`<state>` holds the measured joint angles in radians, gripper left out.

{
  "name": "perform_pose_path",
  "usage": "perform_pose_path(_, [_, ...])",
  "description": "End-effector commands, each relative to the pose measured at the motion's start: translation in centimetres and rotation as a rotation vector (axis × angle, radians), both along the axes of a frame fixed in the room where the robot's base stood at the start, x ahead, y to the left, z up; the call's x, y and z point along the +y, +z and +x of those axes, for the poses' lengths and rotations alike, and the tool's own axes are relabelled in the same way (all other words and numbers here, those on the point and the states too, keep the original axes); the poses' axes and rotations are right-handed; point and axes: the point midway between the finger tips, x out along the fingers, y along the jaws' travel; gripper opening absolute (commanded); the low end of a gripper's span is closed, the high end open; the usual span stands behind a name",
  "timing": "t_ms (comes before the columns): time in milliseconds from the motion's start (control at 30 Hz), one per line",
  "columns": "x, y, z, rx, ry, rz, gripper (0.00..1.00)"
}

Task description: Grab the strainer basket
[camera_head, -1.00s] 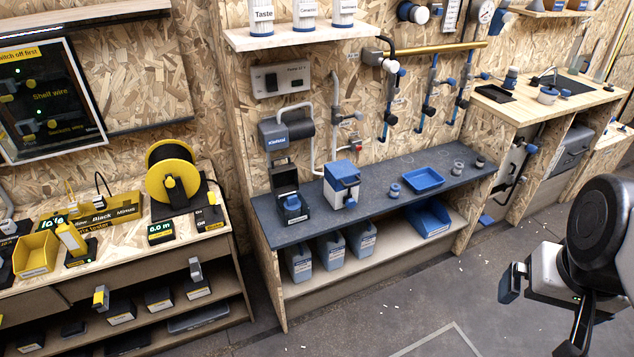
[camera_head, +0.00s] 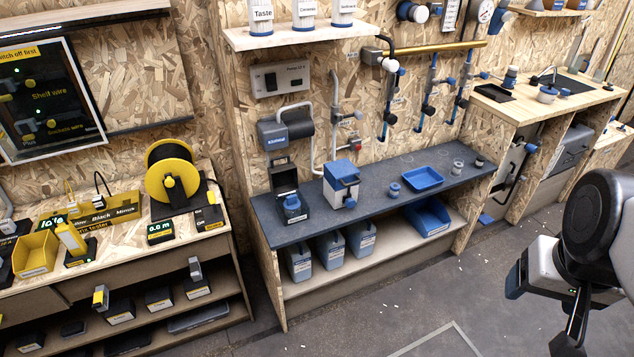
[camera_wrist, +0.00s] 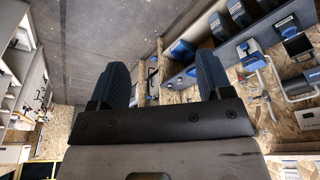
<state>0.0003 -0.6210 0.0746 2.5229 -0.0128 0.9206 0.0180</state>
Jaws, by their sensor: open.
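I cannot pick out the strainer basket for certain. A small blue-and-white cup-like part (camera_head: 548,94) stands on the wooden bench at the upper right of the head view; it may be the basket, but it is too small to tell. My gripper (camera_wrist: 161,75) is open in the wrist view, with two dark blue fingers wide apart and nothing between them. In the head view my arm's end is at the right edge, over the floor in front of the benches and well away from that part.
A dark worktop (camera_head: 335,213) holds a blue tray (camera_head: 423,179), a white-and-blue box (camera_head: 341,184) and small fittings. Blue-grey canisters (camera_head: 330,250) and a blue bin (camera_head: 428,217) sit on its lower shelf. The wooden bench (camera_head: 500,108) has a dark panel on top.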

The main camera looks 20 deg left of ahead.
Motion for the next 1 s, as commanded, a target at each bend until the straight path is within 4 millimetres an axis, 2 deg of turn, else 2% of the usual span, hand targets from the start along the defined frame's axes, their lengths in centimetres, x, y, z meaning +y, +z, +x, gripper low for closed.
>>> perform_pose_path(167, [0.8,-0.3,3.0,-0.033,0.028,-0.005,0.72])
perform_pose_path(467, [3.7,-1.3,11.3,-0.142,0.105,-0.012,0.72])
perform_pose_path(767, [8.2,-3.3,19.6,-0.261,0.193,-0.007,0.72])
perform_pose_path(1000, [12.8,-5.8,25.6,-0.353,0.265,0.008,0.72])
